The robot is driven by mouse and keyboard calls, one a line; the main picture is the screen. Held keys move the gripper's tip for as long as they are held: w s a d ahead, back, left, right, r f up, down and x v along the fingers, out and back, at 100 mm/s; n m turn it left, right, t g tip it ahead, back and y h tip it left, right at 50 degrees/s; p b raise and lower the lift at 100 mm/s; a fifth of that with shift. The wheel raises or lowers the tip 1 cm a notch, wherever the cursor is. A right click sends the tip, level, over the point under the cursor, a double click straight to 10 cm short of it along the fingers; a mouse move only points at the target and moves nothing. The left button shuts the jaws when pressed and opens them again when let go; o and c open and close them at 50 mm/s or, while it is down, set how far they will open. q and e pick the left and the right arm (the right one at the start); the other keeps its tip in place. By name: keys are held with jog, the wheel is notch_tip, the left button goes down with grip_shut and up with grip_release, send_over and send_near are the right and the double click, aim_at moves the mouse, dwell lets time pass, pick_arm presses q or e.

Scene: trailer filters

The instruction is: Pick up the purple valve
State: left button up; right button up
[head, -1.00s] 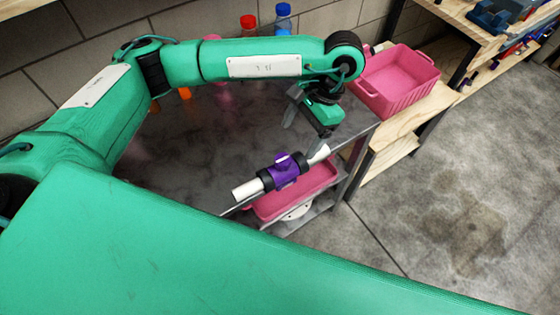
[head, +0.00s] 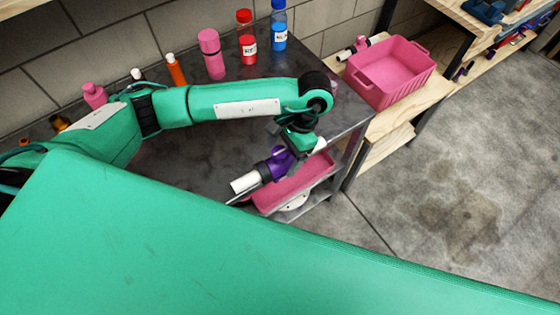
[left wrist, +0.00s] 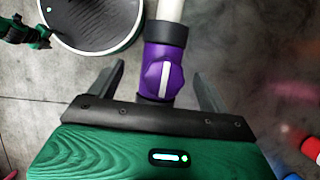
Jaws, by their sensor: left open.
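The purple valve (head: 274,166), with black collars and white pipe ends, lies at the near edge of the dark metal table (head: 190,165). My left gripper (head: 292,152) is over the valve and hides part of it. In the left wrist view the valve (left wrist: 163,75) shows between the two open fingers of my left gripper (left wrist: 160,73), with a white handle stripe facing the camera. The fingers stand apart from it on both sides. I cannot tell how far down they reach. My right gripper is out of view.
A pink bin (head: 290,190) sits below the table edge. Another pink bin (head: 390,72) stands on the wooden bench at right, beside a pink valve (head: 358,46). Red (head: 246,45) and blue (head: 279,30) bottles and a pink flask (head: 211,58) stand along the back.

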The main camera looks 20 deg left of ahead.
pick_arm(q)
jog(key=shift+p+x, duration=0.65)
jog(key=shift+x, duration=1.25)
jog(key=shift+w, duration=0.1)
jog(key=c, duration=1.3)
